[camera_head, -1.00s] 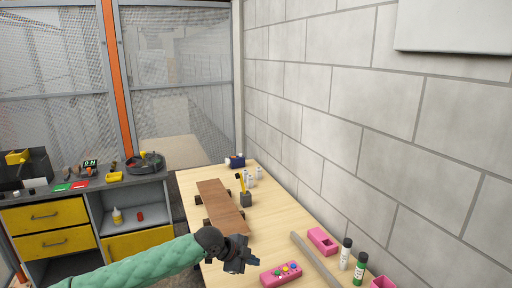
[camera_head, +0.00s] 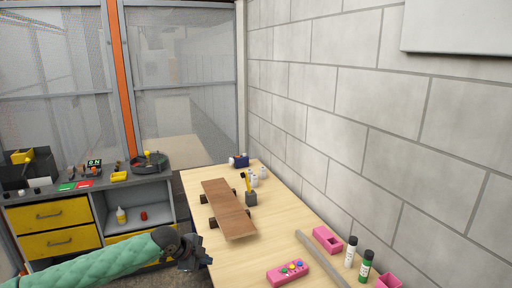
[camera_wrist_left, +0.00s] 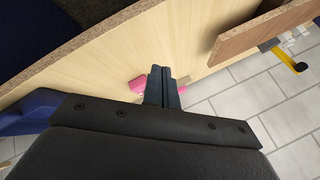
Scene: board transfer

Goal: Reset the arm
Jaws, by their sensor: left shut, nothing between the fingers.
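My left gripper (camera_head: 194,258) hangs at the left edge of the wooden table, in front of the near end of a skateboard-like board. It is shut and empty; in the left wrist view its closed fingers (camera_wrist_left: 162,88) point toward the table. The brown wooden board (camera_head: 228,208) lies on the table with dark wheels showing at its sides. Its edge also shows at the upper right of the left wrist view (camera_wrist_left: 262,30). The gripper is apart from the board. My right gripper is not in either view.
On the table (camera_head: 265,235) stand a dark pen holder (camera_head: 251,199), small white bottles, a pink button box (camera_head: 288,272), a grey bar (camera_head: 320,258), a pink holder (camera_head: 327,240) and two marker-like bottles (camera_head: 366,266). A grey cabinet with yellow drawers (camera_head: 47,217) stands left. A block wall borders the right.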

